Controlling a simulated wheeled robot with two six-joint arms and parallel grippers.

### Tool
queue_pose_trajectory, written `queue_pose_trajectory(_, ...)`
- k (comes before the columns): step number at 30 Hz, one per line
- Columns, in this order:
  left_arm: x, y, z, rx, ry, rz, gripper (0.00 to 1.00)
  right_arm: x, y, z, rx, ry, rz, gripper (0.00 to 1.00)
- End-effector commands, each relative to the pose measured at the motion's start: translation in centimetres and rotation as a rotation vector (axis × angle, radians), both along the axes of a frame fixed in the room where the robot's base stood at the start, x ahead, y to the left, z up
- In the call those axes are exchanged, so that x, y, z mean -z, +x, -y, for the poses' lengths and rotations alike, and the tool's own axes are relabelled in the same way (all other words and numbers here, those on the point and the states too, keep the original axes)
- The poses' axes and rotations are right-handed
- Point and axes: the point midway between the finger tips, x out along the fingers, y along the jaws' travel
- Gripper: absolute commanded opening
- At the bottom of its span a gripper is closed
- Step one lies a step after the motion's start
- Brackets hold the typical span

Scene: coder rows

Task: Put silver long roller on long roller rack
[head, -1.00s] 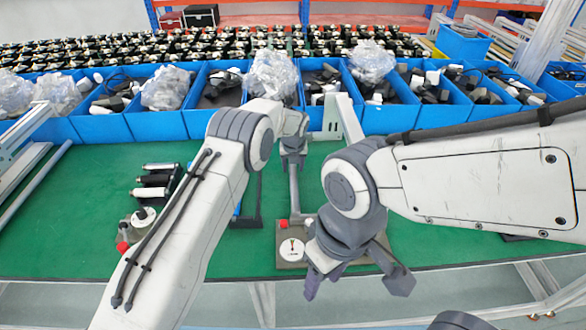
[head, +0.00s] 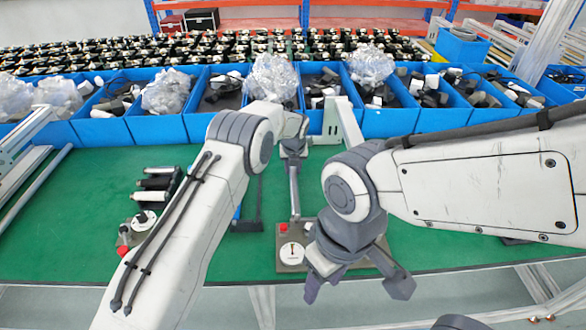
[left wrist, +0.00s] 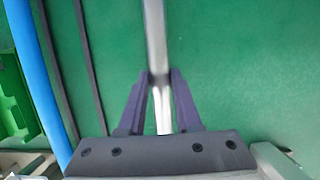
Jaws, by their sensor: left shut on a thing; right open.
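The silver long roller (head: 295,195) is held in my left gripper (head: 293,150), which is shut on it near its far end in the head view. It also shows in the left wrist view (left wrist: 156,40), running lengthwise between the fingers. A dark frame with a flat foot (head: 247,225) stands just left of the roller; I cannot tell whether it is the long roller rack. Its thin dark bars (left wrist: 91,70) show left of the roller in the left wrist view. My right gripper (head: 355,284) is open and empty, over the table's front edge.
A small dark rack with black and white rollers (head: 157,183) stands at left. A box with a dial and red button (head: 291,254) lies below the held roller. Blue bins (head: 390,120) line the back. Green table left of my left arm is partly clear.

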Motion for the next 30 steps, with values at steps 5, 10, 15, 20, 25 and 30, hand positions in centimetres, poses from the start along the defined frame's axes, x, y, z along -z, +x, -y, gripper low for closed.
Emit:
queue_pose_trajectory(5, -1.5, 0.1, 0.0, 0.000, -0.001, 0.003, 0.00, -1.0, 0.0, 0.0, 0.000, 0.000, 0.000, 0.50)
queue_pose_trajectory(10, -2.5, 0.1, 0.0, 0.000, -0.001, 0.003, 0.00, -1.6, 0.0, 0.0, 0.000, 0.000, 0.000, 0.50)
queue_pose_trajectory(15, -3.5, 0.1, 0.0, 0.000, -0.001, 0.003, 0.00, -2.3, 0.0, 0.0, 0.000, 0.000, 0.000, 0.50)
queue_pose_trajectory(20, -4.0, 0.1, 0.0, 0.000, -0.001, 0.002, 0.00, -2.6, 0.0, 0.0, 0.000, 0.000, 0.000, 0.50)
queue_pose_trajectory(25, -4.0, 0.1, 0.0, 0.000, -0.001, 0.002, 0.00, -2.5, 0.0, 0.0, 0.000, 0.000, 0.000, 0.50)
queue_pose_trajectory(30, -4.2, -0.1, -0.1, -0.018, 0.000, 0.001, 0.00, -2.8, 0.0, 0.0, 0.000, 0.000, 0.000, 0.50)
